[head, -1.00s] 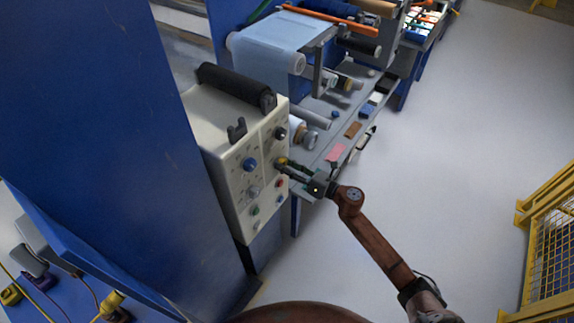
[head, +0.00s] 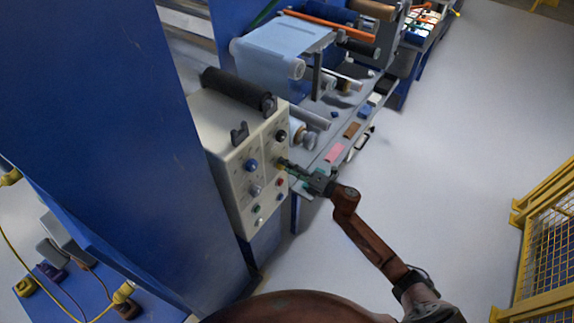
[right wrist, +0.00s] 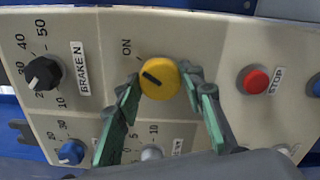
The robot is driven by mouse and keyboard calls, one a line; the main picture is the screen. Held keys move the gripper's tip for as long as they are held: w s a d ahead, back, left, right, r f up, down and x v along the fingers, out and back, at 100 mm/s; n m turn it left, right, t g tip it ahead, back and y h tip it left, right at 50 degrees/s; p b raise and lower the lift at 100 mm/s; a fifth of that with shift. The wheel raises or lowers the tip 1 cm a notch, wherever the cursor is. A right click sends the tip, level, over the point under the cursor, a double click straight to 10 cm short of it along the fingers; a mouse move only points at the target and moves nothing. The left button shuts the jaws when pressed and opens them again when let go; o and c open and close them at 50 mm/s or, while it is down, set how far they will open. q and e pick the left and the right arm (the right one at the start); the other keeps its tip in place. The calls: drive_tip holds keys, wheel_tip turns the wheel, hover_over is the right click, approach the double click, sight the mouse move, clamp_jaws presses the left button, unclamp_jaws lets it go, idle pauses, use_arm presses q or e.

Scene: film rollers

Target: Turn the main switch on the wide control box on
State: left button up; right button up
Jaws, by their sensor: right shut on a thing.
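The wide cream control box (head: 222,128) stands beside the blue column in the head view. Its main switch is a round yellow knob (right wrist: 158,80) with a dark pointer bar, beside the printed word ON. The bar lies slanted, its left end toward the ON side. My right gripper (right wrist: 162,83) has its two green-padded fingers on either side of the knob, shut on it. In the head view the right gripper (head: 287,167) reaches the box front from the right and hides most of the knob. My left gripper is not in view.
Close by the knob are a red STOP button (right wrist: 256,79), a black BRAKE N dial (right wrist: 43,73) and a blue dial (right wrist: 71,152). A film roller machine (head: 275,55) stands behind the box. A yellow fence (head: 550,255) is at right; open floor lies between.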

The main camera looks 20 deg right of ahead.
drive_tip(key=shift+d+m, duration=0.1)
drive_tip(key=shift+m, duration=0.3)
drive_tip(key=o, duration=1.2)
drive_tip(key=shift+c, duration=0.2)
drive_tip(key=v, duration=1.2)
